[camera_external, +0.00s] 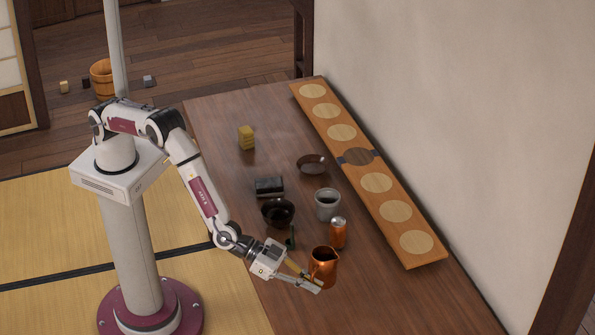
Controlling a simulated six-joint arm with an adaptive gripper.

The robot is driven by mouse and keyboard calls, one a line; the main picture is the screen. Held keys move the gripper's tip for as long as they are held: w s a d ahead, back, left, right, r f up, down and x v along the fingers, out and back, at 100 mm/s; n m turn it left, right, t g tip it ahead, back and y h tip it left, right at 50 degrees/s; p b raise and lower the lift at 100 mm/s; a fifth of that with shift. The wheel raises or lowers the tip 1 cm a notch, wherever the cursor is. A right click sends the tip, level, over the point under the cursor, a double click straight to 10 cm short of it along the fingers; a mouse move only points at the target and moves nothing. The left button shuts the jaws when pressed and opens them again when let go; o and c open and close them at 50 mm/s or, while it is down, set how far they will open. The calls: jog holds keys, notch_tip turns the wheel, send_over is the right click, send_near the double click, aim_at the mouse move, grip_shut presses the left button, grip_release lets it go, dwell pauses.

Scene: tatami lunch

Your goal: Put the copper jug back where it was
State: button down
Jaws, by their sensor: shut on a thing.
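The place where the jug stood before is not marked in this view.
Close behind the jug stand an orange can (338,233), a grey cup (327,204), a dark bowl (278,212) and a small green item (291,238). The front right tabletop is clear.

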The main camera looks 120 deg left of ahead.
jog(key=shift+f, duration=1.3)
jog(key=shift+f, duration=1.85)
jog(key=shift+f, duration=0.15)
jog(key=c, duration=2.2)
grip_release()
jog(key=shift+c, duration=0.2)
jog(key=v, duration=1.2)
